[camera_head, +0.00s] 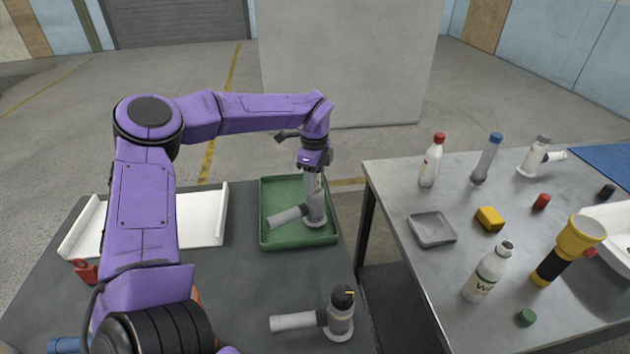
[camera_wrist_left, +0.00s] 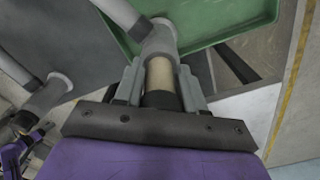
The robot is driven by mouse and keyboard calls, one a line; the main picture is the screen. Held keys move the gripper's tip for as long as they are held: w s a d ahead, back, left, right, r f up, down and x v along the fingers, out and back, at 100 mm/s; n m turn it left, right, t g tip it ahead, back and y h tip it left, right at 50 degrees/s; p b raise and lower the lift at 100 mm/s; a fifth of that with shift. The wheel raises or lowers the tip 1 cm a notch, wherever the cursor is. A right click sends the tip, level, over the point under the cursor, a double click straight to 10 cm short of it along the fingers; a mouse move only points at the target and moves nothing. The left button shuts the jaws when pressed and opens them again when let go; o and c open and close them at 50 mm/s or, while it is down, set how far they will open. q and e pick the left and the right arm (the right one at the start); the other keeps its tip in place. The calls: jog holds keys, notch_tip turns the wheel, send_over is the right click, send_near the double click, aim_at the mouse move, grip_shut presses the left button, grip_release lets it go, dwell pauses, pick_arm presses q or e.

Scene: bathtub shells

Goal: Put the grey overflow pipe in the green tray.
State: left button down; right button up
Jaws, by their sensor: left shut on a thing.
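The grey overflow pipe (camera_head: 316,208) stands upright within the outline of the green tray (camera_head: 269,189), its side branch pointing left. My left gripper (camera_head: 315,172) is above it, shut on its upper part. In the left wrist view the pipe (camera_wrist_left: 160,42) runs out between the fingers (camera_wrist_left: 161,82), and the tray (camera_wrist_left: 225,20) is behind it. I cannot tell whether its base touches the tray floor. My right gripper is not in view.
A similar pipe with a dark top (camera_head: 341,312) stands near the table front. A white channel-shaped part (camera_head: 205,215) lies left of the tray. The right table holds bottles, a yellow flashlight (camera_head: 570,248) and a grey dish (camera_head: 432,229). A gap separates the tables.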

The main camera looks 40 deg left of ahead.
pick_arm(q)
notch_tip(320, 180, down, 2)
jog(key=shift+f, duration=0.1)
jog(key=c, duration=0.7)
grip_release()
notch_tip(320, 180, up, 12)
jog(key=shift+d+r+b, duration=0.1)
jog(key=shift+b, duration=0.65)
